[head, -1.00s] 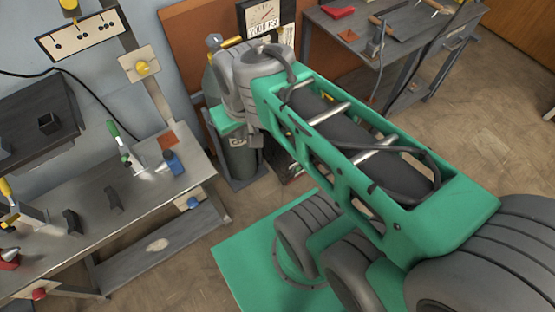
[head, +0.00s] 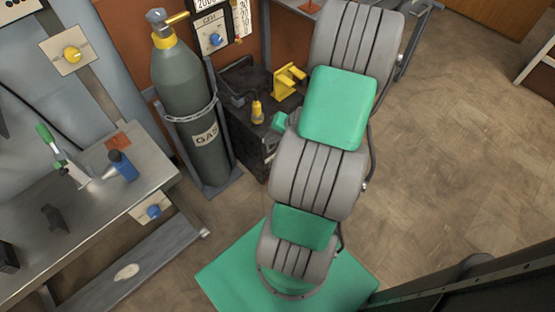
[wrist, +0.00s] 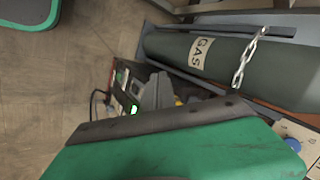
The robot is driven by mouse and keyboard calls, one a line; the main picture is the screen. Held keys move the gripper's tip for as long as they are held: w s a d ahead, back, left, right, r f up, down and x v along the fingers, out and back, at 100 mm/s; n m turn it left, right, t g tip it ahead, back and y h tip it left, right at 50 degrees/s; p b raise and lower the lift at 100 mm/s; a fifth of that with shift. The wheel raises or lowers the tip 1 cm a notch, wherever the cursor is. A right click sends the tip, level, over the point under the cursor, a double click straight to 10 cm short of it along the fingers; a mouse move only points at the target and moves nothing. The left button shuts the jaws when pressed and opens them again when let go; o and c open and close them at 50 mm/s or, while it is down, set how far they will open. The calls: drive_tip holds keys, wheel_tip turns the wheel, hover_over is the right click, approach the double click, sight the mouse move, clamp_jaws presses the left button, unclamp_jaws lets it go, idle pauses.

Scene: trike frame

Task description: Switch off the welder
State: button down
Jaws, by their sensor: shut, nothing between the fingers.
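The welder (head: 256,158) is a dark box on the floor, right of the gas cylinder, partly hidden behind my arm. A yellow bracket-like part (head: 290,80) and a small yellow-tipped item are on its top. In the wrist view the welder (wrist: 122,88) shows a front panel with a small green light (wrist: 134,109) that is lit. The switch itself is too small to make out. My gripper (wrist: 155,118), green with a dark edge, spans the bottom of the wrist view, shut and empty, and covers part of the welder. In the head view my arm hides most of the gripper.
The grey gas cylinder (head: 183,85), held by a chain, stands close left of the welder. A panel with a blue knob (head: 215,40) is behind. The wooden floor (head: 460,150) at the right is open.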

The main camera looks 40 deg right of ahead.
drive_tip(key=s+d+f+m+t+h+b, duration=0.1)
drive_tip(key=s+d+f+m, duration=0.2)
drive_tip(key=f, duration=0.3)
drive_tip(key=s+d+f+m+t+h+b, duration=0.1)
drive_tip(key=s+d+f+m+t+b, duration=0.1)
drive_tip(key=s+d+f+m, duration=0.1)
wheel_tip(320, 180, down, 4)
drive_tip(key=shift+d+r+m+t+h, duration=0.1)
drive_tip(key=shift+d+m+t+h, duration=0.3)
drive_tip(key=shift+d, duration=0.85)
drive_tip(key=b, duration=0.4)
approach(273, 145)
drive_tip(key=x, duration=0.5)
drive_tip(key=shift+f, duration=0.35)
drive_tip(key=shift+w+r, duration=0.1)
drive_tip(key=shift+w, duration=0.3)
